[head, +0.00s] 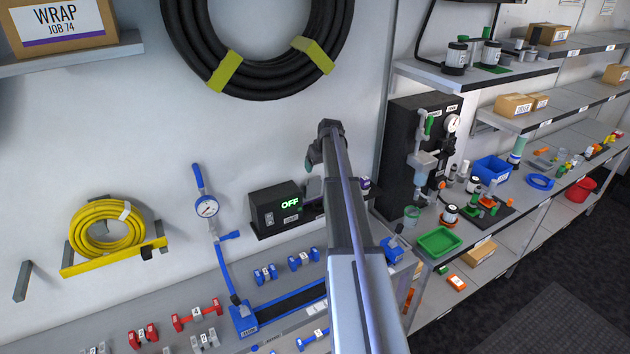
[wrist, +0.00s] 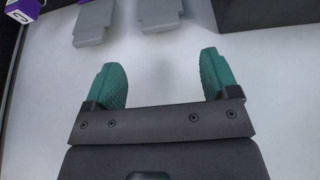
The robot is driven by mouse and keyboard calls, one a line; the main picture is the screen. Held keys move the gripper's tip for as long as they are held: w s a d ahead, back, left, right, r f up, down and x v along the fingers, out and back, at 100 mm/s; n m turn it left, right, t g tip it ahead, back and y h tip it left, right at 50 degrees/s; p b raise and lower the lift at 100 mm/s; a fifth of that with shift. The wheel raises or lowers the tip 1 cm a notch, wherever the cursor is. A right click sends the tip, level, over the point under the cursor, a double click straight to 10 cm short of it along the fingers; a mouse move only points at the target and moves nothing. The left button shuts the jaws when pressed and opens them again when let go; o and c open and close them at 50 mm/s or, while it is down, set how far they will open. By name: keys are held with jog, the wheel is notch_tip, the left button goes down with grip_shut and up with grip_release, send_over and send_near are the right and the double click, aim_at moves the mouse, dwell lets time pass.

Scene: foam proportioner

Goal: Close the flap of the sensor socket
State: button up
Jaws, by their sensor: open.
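My gripper (wrist: 163,76) shows in the wrist view with its two teal fingers wide apart and nothing between them. In the head view my gripper (head: 311,162) is near the wall, above and to the right of the black box reading OFF (head: 275,208). Two grey blocks (wrist: 96,22) (wrist: 160,14) stand beyond the fingertips in the wrist view, apart from them. A grey part (head: 314,190) beside the box is partly hidden by my arm in the head view. I cannot tell which part is the sensor socket or its flap.
A dark box edge (wrist: 265,12) is at the wrist view's top right, and a purple-and-white part (wrist: 22,10) at its top left. A blue-handled gauge (head: 207,208) hangs left of the box. A black panel (head: 402,150) stands to the right.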

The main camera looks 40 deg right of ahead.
aim_at(314, 178)
jog(key=b+x, duration=0.7)
jog(key=x, duration=0.2)
jog(key=shift+s, duration=0.1)
jog(key=shift+a+r, duration=0.1)
jog(key=shift+r, duration=0.05)
jog(key=c, duration=1.3)
jog(key=shift+a, duration=0.1)
